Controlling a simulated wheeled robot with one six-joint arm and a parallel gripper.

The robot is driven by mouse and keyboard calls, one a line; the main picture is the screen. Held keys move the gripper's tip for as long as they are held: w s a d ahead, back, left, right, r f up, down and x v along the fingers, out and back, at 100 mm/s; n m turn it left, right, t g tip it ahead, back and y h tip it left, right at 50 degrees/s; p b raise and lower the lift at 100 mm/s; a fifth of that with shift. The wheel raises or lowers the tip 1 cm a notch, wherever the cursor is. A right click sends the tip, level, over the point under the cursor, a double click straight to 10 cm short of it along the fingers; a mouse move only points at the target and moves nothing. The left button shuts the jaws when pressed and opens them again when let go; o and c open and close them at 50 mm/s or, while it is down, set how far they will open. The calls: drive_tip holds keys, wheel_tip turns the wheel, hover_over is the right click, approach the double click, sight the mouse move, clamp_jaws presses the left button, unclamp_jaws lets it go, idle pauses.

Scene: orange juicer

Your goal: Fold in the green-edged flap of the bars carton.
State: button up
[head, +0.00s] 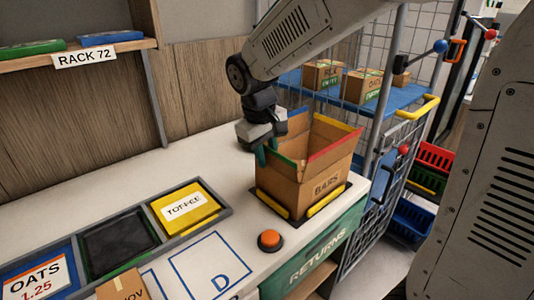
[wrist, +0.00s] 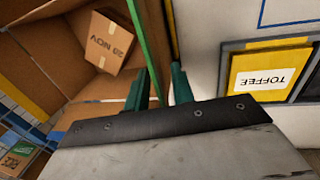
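The bars carton (head: 326,187) stands open-topped on the counter, with its flaps raised. Its green-edged flap (head: 287,171) is on the left side, and its green edge (wrist: 147,45) runs down the wrist view. My gripper (head: 265,154) is at this flap, pointing down. In the wrist view my gripper (wrist: 161,88) has one dark green finger on each side of the green edge. The fingers are apart, with a gap showing beside the right finger. Where the flap passes between them is partly hidden. The red-edged flap (head: 334,147), the yellow-edged flap and the blue-edged flap stand up.
A small carton marked 28 NOV (wrist: 108,42) lies inside the bars carton. A yellow-and-black cradle (head: 326,200) surrounds the carton's base. An orange button (head: 269,240) and a toffee tray (head: 186,207) are nearby. A wire cage cart with boxes (head: 322,75) stands behind.

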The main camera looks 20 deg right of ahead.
sight(269, 165)
clamp_jaws()
drive_tip(key=shift+d+y, duration=0.15)
drive_tip(key=shift+y, duration=0.15)
drive_tip(key=y, duration=0.1)
drive_tip(key=d+g+y, duration=0.1)
drive_tip(key=y, duration=0.2)
drive_tip(key=shift+w+d+g, duration=0.25)
drive_tip(key=shift+g, duration=0.05)
drive_tip(key=y, duration=0.1)
drive_tip(key=g+y, duration=0.1)
drive_tip(key=y, duration=0.1)
drive_tip(key=d+y, duration=0.1)
drive_tip(key=shift+w+d+f+y, duration=0.1)
drive_tip(key=shift+w+f+y, duration=0.1)
drive_tip(key=shift+f+y, duration=0.15)
drive_tip(key=shift+w+d+f+g+y, duration=0.1)
drive_tip(key=shift+f+g+y, duration=0.15)
drive_tip(key=shift+y, duration=0.4)
drive_tip(key=shift+s+d+f+g+y, duration=0.15)
drive_tip(key=shift+g+y, duration=0.15)
drive_tip(key=shift+y, duration=0.35)
drive_tip(key=shift+w+d+f+g+y, duration=0.15)
drive_tip(key=shift+g+y, duration=0.1)
drive_tip(key=shift+y, duration=0.4)
